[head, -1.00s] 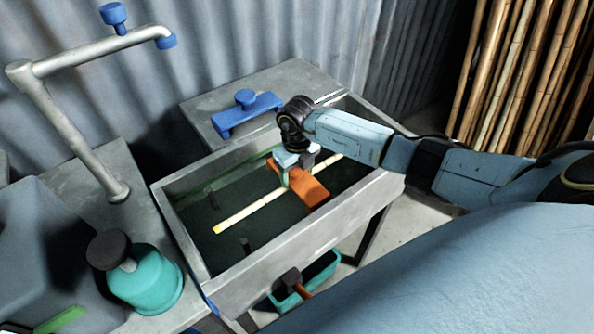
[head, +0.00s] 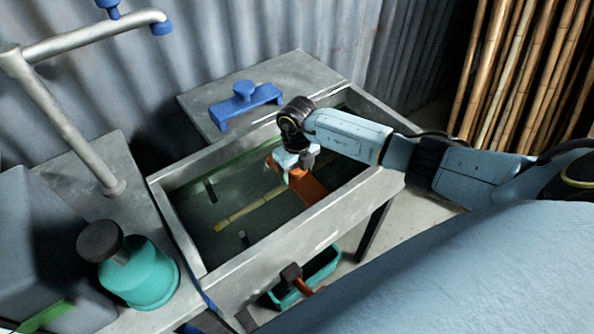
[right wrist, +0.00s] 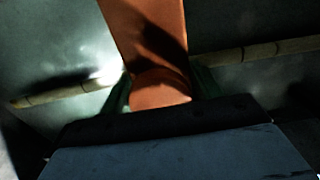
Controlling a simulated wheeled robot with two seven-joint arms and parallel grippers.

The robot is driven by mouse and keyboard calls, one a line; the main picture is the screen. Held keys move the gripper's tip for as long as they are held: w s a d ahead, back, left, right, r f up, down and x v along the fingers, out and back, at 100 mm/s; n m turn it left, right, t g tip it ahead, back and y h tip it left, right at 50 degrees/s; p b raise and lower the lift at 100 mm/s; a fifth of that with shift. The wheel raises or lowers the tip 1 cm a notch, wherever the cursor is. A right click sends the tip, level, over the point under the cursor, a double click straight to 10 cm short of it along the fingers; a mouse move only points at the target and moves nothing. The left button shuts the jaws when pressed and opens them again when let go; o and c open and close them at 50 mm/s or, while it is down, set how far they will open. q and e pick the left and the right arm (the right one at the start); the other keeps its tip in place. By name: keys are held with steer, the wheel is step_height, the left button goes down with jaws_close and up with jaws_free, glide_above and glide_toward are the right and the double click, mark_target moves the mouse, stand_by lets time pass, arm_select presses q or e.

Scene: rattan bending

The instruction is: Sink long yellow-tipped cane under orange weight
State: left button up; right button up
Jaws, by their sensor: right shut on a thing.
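The long cane (head: 240,213) lies aslant in the metal trough (head: 285,241), its pale yellow end to the left, and looks dimmed as if under the dark water. The orange weight (head: 309,193) lies across it. My right gripper (head: 288,176) is shut on the weight's near-arm end, from above. In the right wrist view the weight (right wrist: 145,30) sits between the green fingers, and the cane (right wrist: 65,94) comes out on both sides, its middle hidden. My left gripper is not in view.
A green cane (head: 235,156) runs along the trough's far side. A teal bin (head: 322,267) with a hammer is beneath.

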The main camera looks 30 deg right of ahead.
steer(key=shift+f+b, duration=0.3)
steer(key=shift+f, duration=0.1)
steer(key=o, duration=1.4)
steer(key=shift+r, duration=0.1)
steer(key=shift+o, duration=1.3)
